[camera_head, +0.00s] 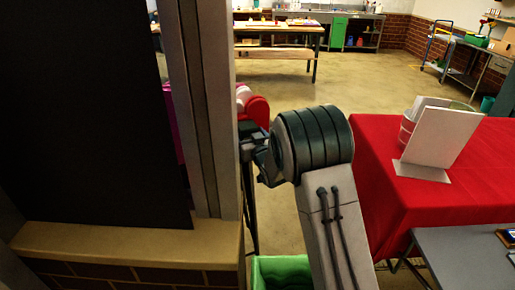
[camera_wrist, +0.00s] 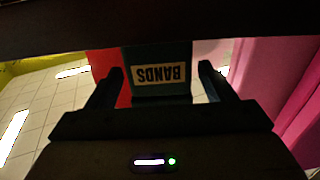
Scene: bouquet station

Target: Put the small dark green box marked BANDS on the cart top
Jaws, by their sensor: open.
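The small dark green box marked BANDS (camera_wrist: 161,55) is in the wrist view, straight ahead of my gripper (camera_wrist: 162,77). Its pale label reads upside down. The two fingers are open, one on each side of the box, with a gap showing on both sides. I cannot tell how deep the box sits between them. The top of the box is cut off by a dark band. In the head view the box and my gripper are hidden. A grey top (camera_head: 465,258) shows at the lower right; I cannot tell whether it is the cart top.
In the wrist view, a red surface (camera_wrist: 104,63) is left of the box and pink cloth (camera_wrist: 262,75) hangs at right. In the head view, a red-covered table (camera_head: 385,190) carries a white board (camera_head: 445,137), and a green bin (camera_head: 281,272) stands below my arm.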

